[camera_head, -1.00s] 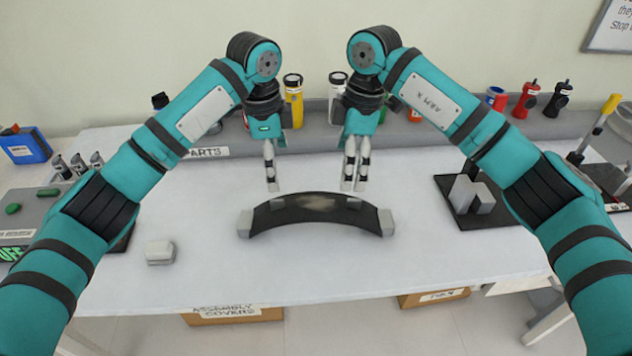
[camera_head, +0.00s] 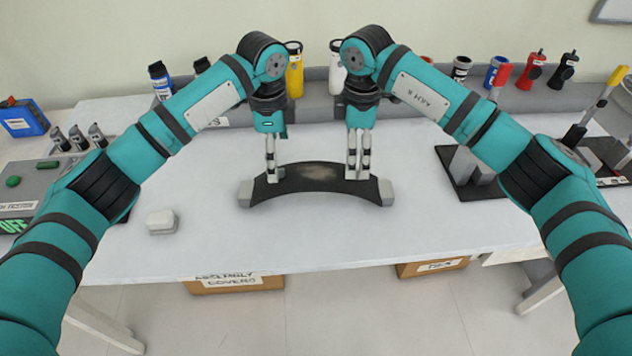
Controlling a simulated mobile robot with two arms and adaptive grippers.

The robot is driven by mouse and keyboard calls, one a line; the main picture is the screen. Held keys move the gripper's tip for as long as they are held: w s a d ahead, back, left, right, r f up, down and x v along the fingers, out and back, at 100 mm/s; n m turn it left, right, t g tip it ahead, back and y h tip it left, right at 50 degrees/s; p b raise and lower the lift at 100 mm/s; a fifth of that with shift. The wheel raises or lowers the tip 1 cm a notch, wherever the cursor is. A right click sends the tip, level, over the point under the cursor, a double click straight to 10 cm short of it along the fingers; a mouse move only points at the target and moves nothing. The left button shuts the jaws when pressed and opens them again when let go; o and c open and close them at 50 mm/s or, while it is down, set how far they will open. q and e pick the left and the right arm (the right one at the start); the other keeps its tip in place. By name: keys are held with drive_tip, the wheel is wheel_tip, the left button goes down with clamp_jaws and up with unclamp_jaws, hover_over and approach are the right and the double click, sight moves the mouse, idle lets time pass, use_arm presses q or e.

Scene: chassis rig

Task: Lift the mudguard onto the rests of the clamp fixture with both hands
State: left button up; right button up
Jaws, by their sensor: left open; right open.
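The mudguard (camera_head: 316,184) is a dark curved strip with light grey blocks at its two ends, lying on the white table in the middle. My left gripper (camera_head: 271,178) is open, pointing down at the far edge of the mudguard, left of its middle. My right gripper (camera_head: 358,177) is open, pointing down at the far edge, right of its middle. I cannot tell whether the fingertips touch it. The clamp fixture (camera_head: 465,165) is a black plate with grey blocks at the right, partly hidden by my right arm.
A light grey block (camera_head: 161,221) lies on the table at the left front. A grey control panel (camera_head: 40,190) is at the far left. Bottles, including a yellow one (camera_head: 294,70), stand along the back ledge. The front of the table (camera_head: 300,245) is clear.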

sight(279, 177)
use_arm(q)
wheel_tip(279, 177, down, 10)
drive_tip(key=shift+f, duration=0.1)
use_arm(e)
wheel_tip(279, 177, down, 10)
drive_tip(key=shift+f, duration=0.15)
use_arm(q)
drive_tip(key=shift+c, duration=0.3)
use_arm(e)
drive_tip(key=shift+c, duration=0.3)
use_arm(q)
drive_tip(key=c, duration=1.3)
use_arm(e)
drive_tip(key=c, duration=1.3)
